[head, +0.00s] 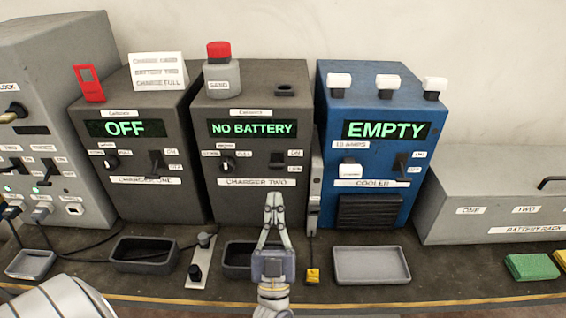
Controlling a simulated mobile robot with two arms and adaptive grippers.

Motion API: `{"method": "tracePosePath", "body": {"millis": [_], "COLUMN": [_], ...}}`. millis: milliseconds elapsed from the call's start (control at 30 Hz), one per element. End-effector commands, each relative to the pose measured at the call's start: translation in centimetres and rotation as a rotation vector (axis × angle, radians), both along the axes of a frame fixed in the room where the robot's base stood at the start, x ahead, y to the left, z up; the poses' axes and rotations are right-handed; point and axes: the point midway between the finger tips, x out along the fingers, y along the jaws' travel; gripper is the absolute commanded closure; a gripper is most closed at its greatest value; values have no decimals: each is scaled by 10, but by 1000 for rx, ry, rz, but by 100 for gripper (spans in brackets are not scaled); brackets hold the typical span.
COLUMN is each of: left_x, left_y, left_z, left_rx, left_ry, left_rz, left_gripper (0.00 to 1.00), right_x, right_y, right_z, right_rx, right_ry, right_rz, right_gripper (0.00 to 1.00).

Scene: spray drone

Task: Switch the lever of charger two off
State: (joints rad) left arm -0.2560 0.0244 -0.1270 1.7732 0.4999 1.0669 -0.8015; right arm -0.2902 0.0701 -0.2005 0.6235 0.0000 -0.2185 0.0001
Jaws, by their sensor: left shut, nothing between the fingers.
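Charger two (228,192) is a dark grey box in the middle of the head view, its green display (252,128) reading NO BATTERY. Its small dark lever (277,160) is on the right of the front face, beside small labels too blurred to read surely. The lever looks foreshortened, so I cannot tell its position. My left gripper (274,198) is in front of charger two, pointing up, its fingertips together and empty below the lever. The tips appear apart from the lever, though depth is hard to judge. My right gripper is not in view.
Charger one (190,198) stands left, its display reading OFF. The blue cooler (324,110) stands right, reading EMPTY. A grey battery rack (450,225) is at far right. Dark trays (120,262), a light tray (372,280) and a yellow-tipped cable (313,275) lie in front.

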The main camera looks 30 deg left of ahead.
Motion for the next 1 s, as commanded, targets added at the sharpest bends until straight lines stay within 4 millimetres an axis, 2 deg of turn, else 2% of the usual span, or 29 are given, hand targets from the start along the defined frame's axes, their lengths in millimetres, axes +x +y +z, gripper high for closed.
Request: {"method": "tracePosePath", "body": {"millis": [233, 367, 567, 867, 900, 1000], "left_x": [0, 4, 23, 61, 61, 62], "left_y": [0, 2, 13, 37, 36, 37], "left_z": [0, 6, 33, 82, 66, 52], "left_rx": [0, 1, 2, 3, 2, 2], "left_ry": [1, 0, -2, -1, 8, 6], "left_rz": [-1, -2, -2, -1, -3, -2], "left_gripper": [100, 100, 100, 100, 100, 100], "right_x": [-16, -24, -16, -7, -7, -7], "right_y": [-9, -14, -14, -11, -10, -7], "right_z": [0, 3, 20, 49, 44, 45], "right_rx": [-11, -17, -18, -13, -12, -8], "right_ry": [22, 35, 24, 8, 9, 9], "right_rz": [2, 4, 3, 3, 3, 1], "right_gripper": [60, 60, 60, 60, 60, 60]}}
